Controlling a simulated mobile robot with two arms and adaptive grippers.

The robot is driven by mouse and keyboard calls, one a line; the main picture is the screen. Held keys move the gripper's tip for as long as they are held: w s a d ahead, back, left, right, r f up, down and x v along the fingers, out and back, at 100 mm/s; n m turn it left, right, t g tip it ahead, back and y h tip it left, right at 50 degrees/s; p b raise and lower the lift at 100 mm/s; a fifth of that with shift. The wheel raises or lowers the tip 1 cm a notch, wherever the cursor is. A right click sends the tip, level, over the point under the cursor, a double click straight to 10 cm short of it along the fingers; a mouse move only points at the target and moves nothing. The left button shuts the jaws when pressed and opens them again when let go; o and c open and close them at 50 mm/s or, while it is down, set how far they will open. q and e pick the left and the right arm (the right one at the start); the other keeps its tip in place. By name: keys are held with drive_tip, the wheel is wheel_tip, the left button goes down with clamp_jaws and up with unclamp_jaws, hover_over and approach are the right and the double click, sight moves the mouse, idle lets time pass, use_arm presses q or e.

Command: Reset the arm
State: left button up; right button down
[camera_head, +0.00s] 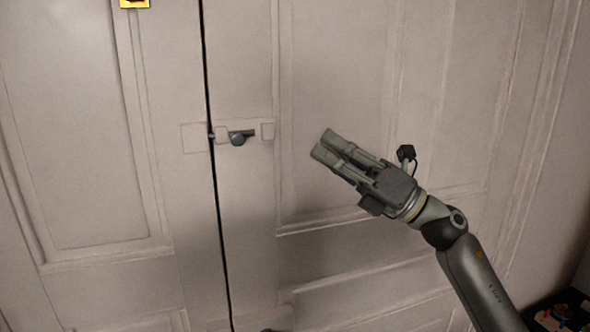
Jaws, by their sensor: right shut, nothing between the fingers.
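My right gripper (324,146) is shut and empty. Its arm comes in from the lower right, and its fingers point to the upper left. It shows in front of the right panel of a pale door (340,80), to the right of a dark latch handle (240,138). The fingers appear apart from the handle. I cannot tell how far they are from the door surface. My left gripper is not in view.
A dark vertical gap (216,200) separates the right door panel from the left door panel (75,130). A yellow sign (134,3) is cut off at the top edge. A dark box with coloured items (562,312) is at the lower right.

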drive_tip(key=w+d+f+m+t+h, duration=0.1)
drive_tip(key=d+f+m+t+h, duration=0.55)
drive_tip(key=m, duration=0.65)
drive_tip(key=w+d+f+m+t+h, duration=0.25)
drive_tip(key=f+m+t+h, duration=0.6)
drive_tip(key=m, duration=0.45)
drive_tip(key=s+d+f+m+g+h, duration=0.3)
drive_tip(key=s+f+m+g+h, duration=0.15)
drive_tip(key=f, duration=0.55)
drive_tip(key=s+d+f+m+g+h, duration=0.35)
drive_tip(key=f+m, duration=0.25)
drive_tip(key=f, duration=0.4)
drive_tip(key=s+a+f+m+g, duration=0.15)
drive_tip(key=s+f+g, duration=0.45)
drive_tip(key=s+f, duration=0.6)
drive_tip(key=s+f+m+g, duration=0.3)
drive_tip(key=s+f+g, duration=0.3)
drive_tip(key=s, duration=1.1)
wheel_tip(320, 180, down, 26)
drive_tip(key=s+d+f+g, duration=0.1)
drive_tip(key=s+d+f, duration=0.2)
drive_tip(key=s+f, duration=1.3)
drive_tip(key=shift+s+f+g, duration=0.4)
drive_tip(key=shift+s, duration=0.55)
